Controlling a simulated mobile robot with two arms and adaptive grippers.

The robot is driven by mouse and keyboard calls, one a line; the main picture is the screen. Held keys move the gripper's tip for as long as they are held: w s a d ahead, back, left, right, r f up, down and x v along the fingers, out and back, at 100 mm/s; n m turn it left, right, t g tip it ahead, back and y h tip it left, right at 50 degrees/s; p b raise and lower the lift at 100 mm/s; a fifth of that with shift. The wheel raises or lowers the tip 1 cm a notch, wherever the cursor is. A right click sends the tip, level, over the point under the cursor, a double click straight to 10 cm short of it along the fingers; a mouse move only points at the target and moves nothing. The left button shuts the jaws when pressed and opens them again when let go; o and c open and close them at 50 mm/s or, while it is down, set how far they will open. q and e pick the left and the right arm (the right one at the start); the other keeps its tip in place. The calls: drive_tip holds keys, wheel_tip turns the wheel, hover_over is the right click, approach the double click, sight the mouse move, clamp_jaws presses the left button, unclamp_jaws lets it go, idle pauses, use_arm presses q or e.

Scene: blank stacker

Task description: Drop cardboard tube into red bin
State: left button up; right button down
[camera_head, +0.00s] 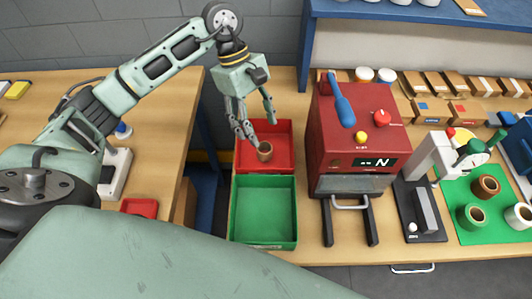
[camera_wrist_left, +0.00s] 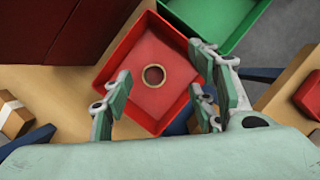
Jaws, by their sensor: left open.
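The brown cardboard tube (camera_head: 265,152) is inside the red bin (camera_head: 283,133), and its round open end faces up. In the left wrist view the tube (camera_wrist_left: 153,75) shows as a ring over the floor of the red bin (camera_wrist_left: 118,57), apart from the fingers. My left gripper (camera_head: 256,123) is above the red bin with its fingers spread and nothing between them. It also shows open in the left wrist view (camera_wrist_left: 160,100). My right gripper is not in view.
A green bin (camera_head: 263,209) stands directly in front of the red bin. A red machine (camera_head: 352,135) with a blue handle stands to the right. A wooden table (camera_head: 146,183) is at left.

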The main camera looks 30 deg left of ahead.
use_arm(q)
drive_tip(key=v, duration=1.1)
drive_tip(key=shift+r, duration=0.4)
drive_tip(key=shift+a, duration=0.15)
